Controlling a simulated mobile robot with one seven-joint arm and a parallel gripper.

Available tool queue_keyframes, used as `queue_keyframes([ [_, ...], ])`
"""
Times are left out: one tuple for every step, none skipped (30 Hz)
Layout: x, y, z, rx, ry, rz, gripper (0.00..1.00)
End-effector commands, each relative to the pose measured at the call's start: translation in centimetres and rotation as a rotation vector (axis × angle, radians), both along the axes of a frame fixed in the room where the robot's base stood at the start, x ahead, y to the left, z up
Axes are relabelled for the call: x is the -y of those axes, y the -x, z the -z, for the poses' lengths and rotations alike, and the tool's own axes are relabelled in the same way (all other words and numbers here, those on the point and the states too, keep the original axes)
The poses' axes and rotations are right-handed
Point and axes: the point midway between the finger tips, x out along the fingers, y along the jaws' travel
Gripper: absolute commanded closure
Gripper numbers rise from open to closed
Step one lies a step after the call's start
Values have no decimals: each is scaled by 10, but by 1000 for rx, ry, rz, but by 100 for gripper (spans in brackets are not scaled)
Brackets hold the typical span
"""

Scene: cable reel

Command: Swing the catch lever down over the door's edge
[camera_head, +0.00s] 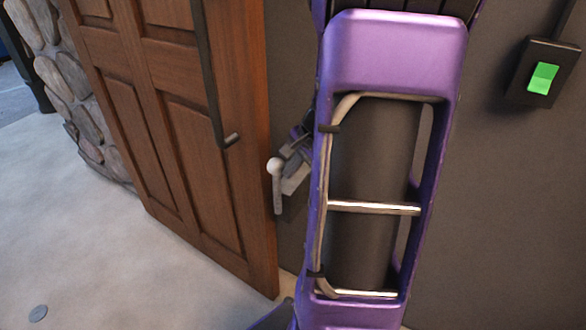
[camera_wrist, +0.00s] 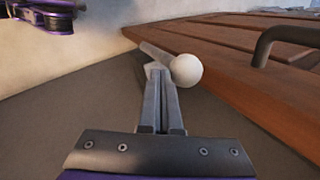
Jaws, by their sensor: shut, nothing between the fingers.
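The wooden door (camera_head: 180,130) is brown and panelled, and its right edge is beside the catch. The catch lever (camera_head: 278,195) is a grey rod with a white ball knob (camera_head: 274,166) at its upper end. It stands roughly upright above a dark block (camera_head: 291,208) on the dark wall. In the wrist view, the knob (camera_wrist: 186,70) is just right of my gripper's (camera_wrist: 157,78) tips, near the door (camera_wrist: 245,75). My gripper is shut and empty. Whether it touches the lever is unclear. My purple arm hides part of the wall beside the catch in the head view.
A black bar handle (camera_head: 213,90) stands out from the door, and also shows in the wrist view (camera_wrist: 270,42). A black box with a green switch (camera_head: 543,78) is on the wall at right. A stone wall (camera_head: 75,90) is at left. The pale floor (camera_head: 100,260) looks largely clear.

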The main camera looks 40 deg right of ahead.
Motion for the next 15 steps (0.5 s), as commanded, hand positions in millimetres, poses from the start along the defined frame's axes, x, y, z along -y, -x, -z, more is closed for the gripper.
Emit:
queue_keyframes([
  [0,0,0,0,0,0,100],
  [0,0,0,0,0,0,100],
  [0,0,0,-1,0,0,100],
  [0,0,-1,-2,0,0,100],
  [0,0,-1,-3,2,-1,100],
  [-1,-1,-2,-6,2,-2,100],
  [-1,-2,-3,-9,5,-1,100],
  [-1,-3,-3,-13,6,-1,100],
  [-2,-4,-5,-20,9,-1,100],
  [-2,-5,-5,-27,12,-3,100],
  [-3,-7,-6,-35,13,-3,100],
  [-5,-9,-7,-46,19,-5,100],
  [-6,-11,-9,-56,22,-6,100],
  [-7,-13,-9,-67,28,-6,100],
  [-8,-16,-10,-83,34,-7,100],
])
